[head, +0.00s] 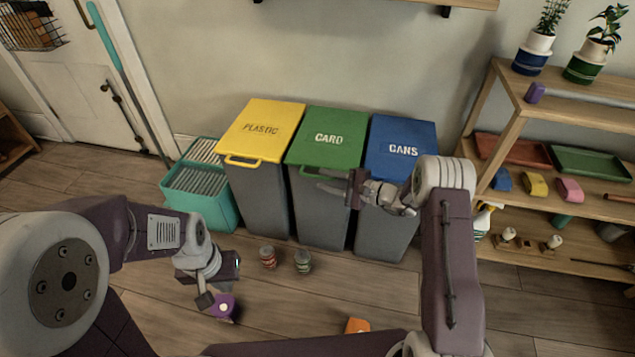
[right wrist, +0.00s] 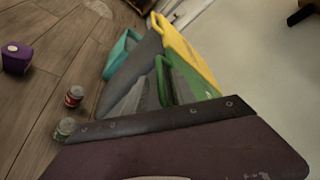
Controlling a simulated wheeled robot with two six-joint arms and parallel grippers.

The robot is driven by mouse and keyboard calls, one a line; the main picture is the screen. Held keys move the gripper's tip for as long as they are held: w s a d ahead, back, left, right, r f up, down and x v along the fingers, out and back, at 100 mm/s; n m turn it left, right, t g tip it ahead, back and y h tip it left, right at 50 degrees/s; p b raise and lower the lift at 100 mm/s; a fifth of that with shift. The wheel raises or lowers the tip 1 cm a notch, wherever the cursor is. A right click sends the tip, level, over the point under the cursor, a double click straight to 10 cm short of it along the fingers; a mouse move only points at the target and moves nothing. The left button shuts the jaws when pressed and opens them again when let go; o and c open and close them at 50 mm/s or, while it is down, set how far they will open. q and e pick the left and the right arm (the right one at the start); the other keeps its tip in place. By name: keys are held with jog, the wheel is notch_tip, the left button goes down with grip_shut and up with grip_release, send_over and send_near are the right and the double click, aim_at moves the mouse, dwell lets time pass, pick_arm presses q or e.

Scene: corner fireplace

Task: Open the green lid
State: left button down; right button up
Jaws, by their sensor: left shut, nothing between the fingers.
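The green lid (head: 335,130), marked CARD, lies closed on the middle grey bin (head: 320,215), with a green handle along its front edge. My right gripper (head: 320,180) is open at that front edge, its fingers pointing left near the handle. Whether they touch it cannot be told. The right wrist view shows the green handle (right wrist: 162,80) and part of the lid above a dark part of my arm; the fingers are not clear there. My left gripper (head: 206,300) is shut and empty, low at the left, over the floor.
A yellow-lidded bin (head: 262,125) stands left of the green one, a blue-lidded bin (head: 400,135) right. A teal crate (head: 215,205) is at the left. Two jars (head: 268,257) and a purple box (head: 224,308) are on the floor. A wooden shelf (head: 500,110) stands at the right.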

aim_at(318, 177)
jog(key=b+x, duration=0.1)
jog(key=x, duration=0.2)
jog(key=shift+w+a+f, duration=0.1)
jog(key=shift+w+a, duration=0.05)
jog(key=shift+a, duration=0.1)
grip_shut()
dwell(1.2)
